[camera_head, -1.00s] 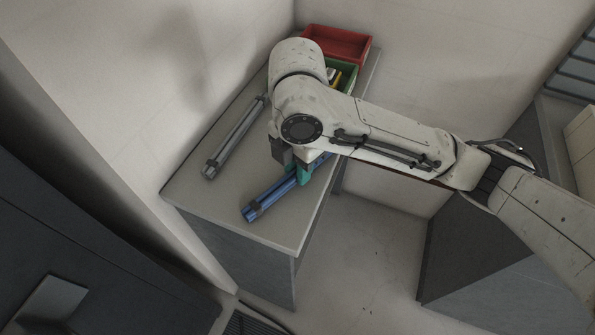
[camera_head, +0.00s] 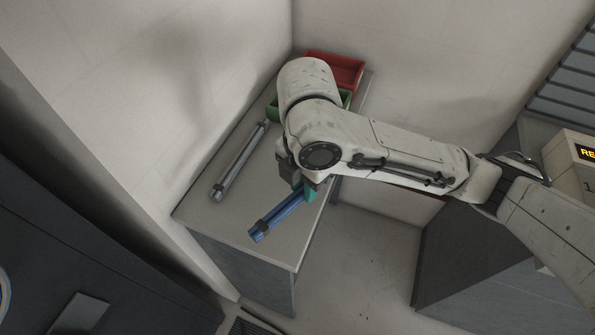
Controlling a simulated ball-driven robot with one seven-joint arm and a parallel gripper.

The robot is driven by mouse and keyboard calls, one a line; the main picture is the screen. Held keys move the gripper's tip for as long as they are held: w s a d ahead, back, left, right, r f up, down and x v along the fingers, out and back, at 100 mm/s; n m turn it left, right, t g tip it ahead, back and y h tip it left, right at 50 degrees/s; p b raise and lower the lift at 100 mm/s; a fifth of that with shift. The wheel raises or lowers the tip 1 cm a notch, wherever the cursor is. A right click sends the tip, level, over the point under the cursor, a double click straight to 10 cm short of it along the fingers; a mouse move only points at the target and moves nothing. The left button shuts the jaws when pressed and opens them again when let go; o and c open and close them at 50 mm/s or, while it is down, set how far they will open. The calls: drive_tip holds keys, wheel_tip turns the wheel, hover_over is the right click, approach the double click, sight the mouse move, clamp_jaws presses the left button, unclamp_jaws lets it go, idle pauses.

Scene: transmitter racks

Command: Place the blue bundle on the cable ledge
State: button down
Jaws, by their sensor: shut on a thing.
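The blue bundle (camera_head: 275,216) is a set of blue rods with a dark band near its front end. It is over the front right part of a grey bench top; I cannot tell whether it touches the surface. My gripper (camera_head: 306,192), with teal fingers, is shut on the blue bundle toward its far end. My arm hides that far end. I cannot tell which surface is the cable ledge.
A grey bundle (camera_head: 239,163) lies on the bench (camera_head: 215,222) along the wall. A green bin (camera_head: 272,109) and a red bin (camera_head: 337,70) stand at the back, partly behind my arm. A dark cabinet (camera_head: 470,265) stands at right, with open floor (camera_head: 365,265) between.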

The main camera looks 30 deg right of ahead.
drive_tip(key=s+r+p, duration=0.6)
drive_tip(key=s+p, duration=0.3)
drive_tip(key=s, duration=0.1)
drive_tip(key=shift+s+r, duration=0.2)
drive_tip(key=shift+s, duration=0.2)
drive_tip(key=shift+s+a+f, duration=0.1)
drive_tip(key=shift+a, duration=0.05)
